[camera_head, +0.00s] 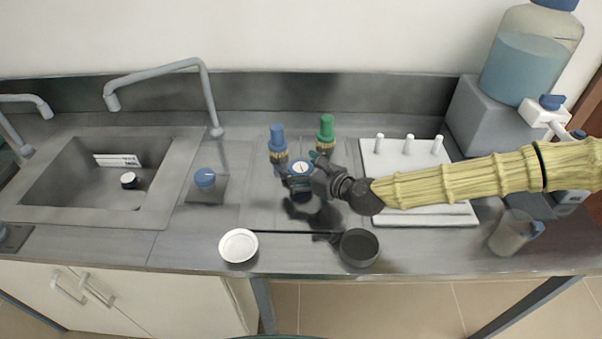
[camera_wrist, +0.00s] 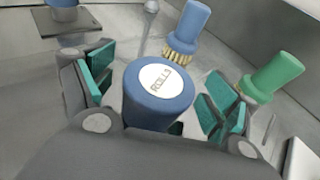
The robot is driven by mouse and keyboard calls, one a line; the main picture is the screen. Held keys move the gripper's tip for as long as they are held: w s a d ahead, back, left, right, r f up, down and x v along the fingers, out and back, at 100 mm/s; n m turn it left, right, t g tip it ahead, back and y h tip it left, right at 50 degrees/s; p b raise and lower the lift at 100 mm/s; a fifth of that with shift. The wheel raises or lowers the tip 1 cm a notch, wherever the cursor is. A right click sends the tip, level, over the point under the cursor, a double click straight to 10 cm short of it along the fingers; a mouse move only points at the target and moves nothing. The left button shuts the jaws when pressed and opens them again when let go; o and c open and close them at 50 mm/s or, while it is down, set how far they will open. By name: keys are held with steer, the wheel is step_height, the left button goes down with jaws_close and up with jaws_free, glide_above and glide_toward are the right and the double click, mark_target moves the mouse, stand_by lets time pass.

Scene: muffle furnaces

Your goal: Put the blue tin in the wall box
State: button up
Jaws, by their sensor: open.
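The blue tin (camera_wrist: 157,100) is a short cylinder with a round white label on its top. In the wrist view it stands between the two green-padded fingers of my gripper (camera_wrist: 155,88). A gap shows between the left pad and the tin; the right pad is close to it. In the head view the tin's white-topped lid (camera_head: 302,167) shows between the dark fingers, over the counter. My gripper is open around the tin. The tin's lower part is hidden. I cannot make out a wall box for certain; a white slotted piece (camera_head: 118,160) is on the sink's back wall.
A blue brush (camera_head: 278,143) and a green brush (camera_head: 326,133) stand just behind. A white pegged board (camera_head: 385,160) lies under my arm. A white dish (camera_head: 238,246) and dark pan (camera_head: 358,248) are at the front. A blue-topped item (camera_head: 204,178) and sink (camera_head: 60,215) are left.

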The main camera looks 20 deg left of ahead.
steer(key=c, duration=1.2)
steer(key=shift+c, duration=0.4)
steer(key=shift+r, duration=0.1)
